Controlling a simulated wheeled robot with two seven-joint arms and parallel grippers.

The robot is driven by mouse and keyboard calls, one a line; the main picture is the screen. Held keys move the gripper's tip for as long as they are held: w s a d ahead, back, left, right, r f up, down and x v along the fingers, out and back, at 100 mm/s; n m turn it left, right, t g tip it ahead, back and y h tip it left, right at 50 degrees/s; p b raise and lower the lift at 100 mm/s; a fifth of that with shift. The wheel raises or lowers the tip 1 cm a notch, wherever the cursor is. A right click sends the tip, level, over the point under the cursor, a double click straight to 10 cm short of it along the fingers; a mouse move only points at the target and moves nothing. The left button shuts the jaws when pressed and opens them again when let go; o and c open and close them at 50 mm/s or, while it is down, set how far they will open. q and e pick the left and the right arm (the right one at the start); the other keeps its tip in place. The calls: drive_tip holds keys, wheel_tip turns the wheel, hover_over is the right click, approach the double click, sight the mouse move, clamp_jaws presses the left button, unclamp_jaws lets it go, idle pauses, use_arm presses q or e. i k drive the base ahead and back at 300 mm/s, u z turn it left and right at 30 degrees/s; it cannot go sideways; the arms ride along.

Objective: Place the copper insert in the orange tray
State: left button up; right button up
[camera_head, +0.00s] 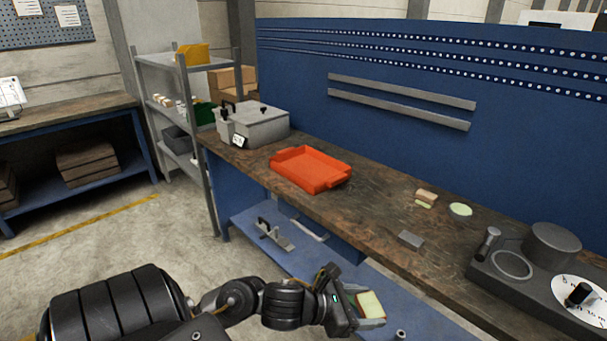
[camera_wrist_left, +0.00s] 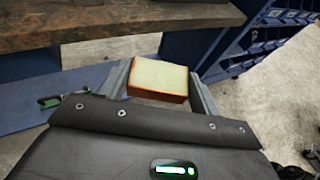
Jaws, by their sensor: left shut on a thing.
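My left gripper (camera_head: 358,309) is shut on a rectangular block (camera_head: 371,304) with a pale yellow top and copper-brown sides. It holds the block above the floor, in front of the bench; the block also shows between the fingers in the left wrist view (camera_wrist_left: 159,79). I cannot tell for sure that this block is the copper insert. The orange tray (camera_head: 284,178) lies on the bench, up and left of the gripper, and looks empty. My right gripper is not in view.
On the wooden bench (camera_head: 375,218) are a small tan block (camera_head: 427,194), a pale round disc (camera_head: 460,209) and a grey block (camera_head: 411,239). A dark machine (camera_head: 510,264) stands at right, a grey metal box (camera_head: 259,127) beyond the tray. A blue lower shelf (camera_head: 262,217) juts out.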

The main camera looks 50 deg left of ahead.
sight(320, 172)
drive_tip(key=z, duration=3.1)
drive_tip(key=k, duration=3)
drive_tip(key=u, duration=1.9)
drive_tip(key=i, duration=0.55)
